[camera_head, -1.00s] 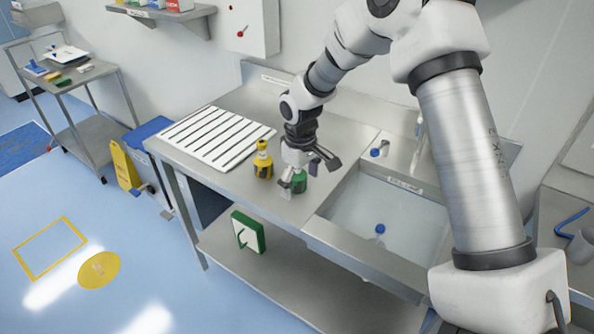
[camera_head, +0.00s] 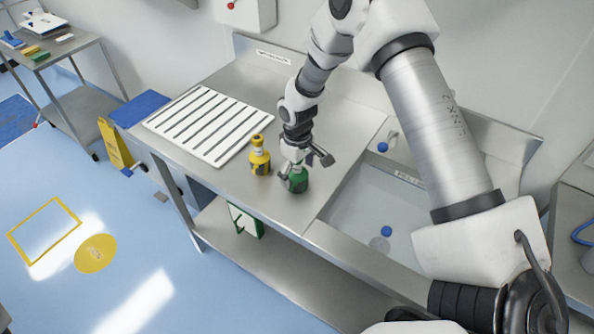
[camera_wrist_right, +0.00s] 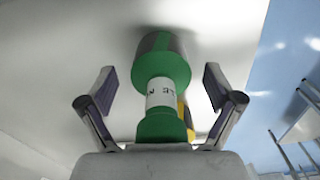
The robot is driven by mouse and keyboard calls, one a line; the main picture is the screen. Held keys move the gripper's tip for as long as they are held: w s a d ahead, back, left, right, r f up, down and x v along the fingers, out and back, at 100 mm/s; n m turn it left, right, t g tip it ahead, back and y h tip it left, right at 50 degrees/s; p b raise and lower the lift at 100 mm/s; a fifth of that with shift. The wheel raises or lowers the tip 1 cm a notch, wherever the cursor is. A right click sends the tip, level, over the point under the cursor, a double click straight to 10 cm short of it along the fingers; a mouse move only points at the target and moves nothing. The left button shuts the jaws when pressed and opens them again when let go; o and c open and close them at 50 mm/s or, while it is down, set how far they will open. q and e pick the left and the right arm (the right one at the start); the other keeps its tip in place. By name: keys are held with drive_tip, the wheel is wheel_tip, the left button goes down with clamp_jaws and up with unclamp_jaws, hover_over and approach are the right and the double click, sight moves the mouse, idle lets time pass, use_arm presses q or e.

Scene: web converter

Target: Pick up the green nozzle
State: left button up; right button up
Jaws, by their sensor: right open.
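The green nozzle (camera_head: 297,181) stands upright on the steel counter, left of the sink. In the right wrist view the green nozzle (camera_wrist_right: 163,75) shows a wide green and grey end, a white labelled neck and a green part nearest the gripper. My right gripper (camera_head: 296,170) is right above and around its upper part. In the wrist view the fingers of my right gripper (camera_wrist_right: 160,95) are apart on both sides of the nozzle, with gaps to it. My left gripper is out of view.
A yellow nozzle (camera_head: 260,157) stands close by on the left. A white slatted rack (camera_head: 208,124) lies farther left on the counter (camera_head: 325,150). The sink (camera_head: 375,210) is on the right, with a blue-topped item (camera_head: 386,231) in it.

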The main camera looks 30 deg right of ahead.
drive_tip(key=shift+w+f, duration=0.1)
drive_tip(key=shift+f, duration=0.15)
drive_tip(key=shift+a+r, duration=0.1)
drive_tip(key=shift+r, duration=0.1)
drive_tip(key=c, duration=1.3)
drive_tip(key=shift+s, duration=0.2)
drive_tip(key=shift+w+r, duration=0.1)
